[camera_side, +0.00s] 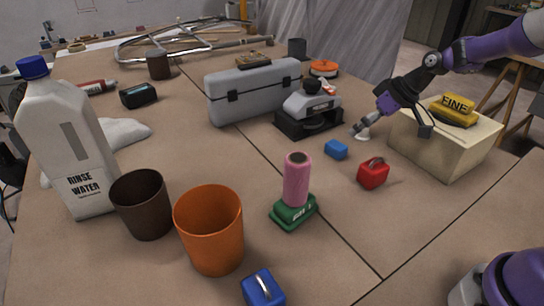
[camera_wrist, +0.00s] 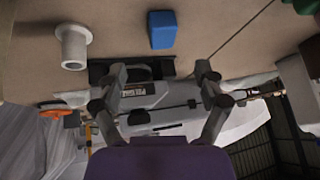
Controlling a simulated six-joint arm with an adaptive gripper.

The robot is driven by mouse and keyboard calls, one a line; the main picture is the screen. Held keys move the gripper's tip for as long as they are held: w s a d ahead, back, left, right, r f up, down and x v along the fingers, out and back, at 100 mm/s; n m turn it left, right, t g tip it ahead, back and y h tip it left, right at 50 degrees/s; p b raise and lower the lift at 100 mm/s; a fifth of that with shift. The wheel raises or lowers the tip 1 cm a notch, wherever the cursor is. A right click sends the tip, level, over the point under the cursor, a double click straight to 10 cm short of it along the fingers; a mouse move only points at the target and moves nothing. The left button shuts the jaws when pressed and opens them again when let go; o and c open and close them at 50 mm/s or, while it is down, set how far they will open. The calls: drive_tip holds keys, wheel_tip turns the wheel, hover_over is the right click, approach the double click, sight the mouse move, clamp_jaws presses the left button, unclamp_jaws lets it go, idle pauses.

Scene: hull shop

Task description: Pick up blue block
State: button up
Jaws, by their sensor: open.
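The small blue block (camera_side: 336,149) lies on the brown tabletop (camera_side: 270,160) in the side view, left of the red block and in front of the black-and-grey tool. In the wrist view the blue block (camera_wrist: 162,29) is near the top centre, beyond my fingertips and roughly in line with the gap between them. My gripper (camera_side: 362,128) is low over the table, behind and right of the block, apart from it. In the wrist view my gripper (camera_wrist: 160,70) has its two fingers spread, with nothing held between them.
A red block (camera_side: 373,173) with a handle stands close by. A cream box (camera_side: 445,142) carrying yellow FINE items is at right. A white flanged cylinder (camera_wrist: 72,47) stands near the fingers. A grey toolbox (camera_side: 254,91) and pink spool on a green base (camera_side: 296,182) are near.

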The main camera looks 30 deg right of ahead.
sight(338, 145)
drive_tip(key=x, duration=0.8)
drive_tip(key=shift+w+a+r, duration=0.1)
drive_tip(key=shift+a, duration=0.05)
drive_tip(key=c, duration=1.3)
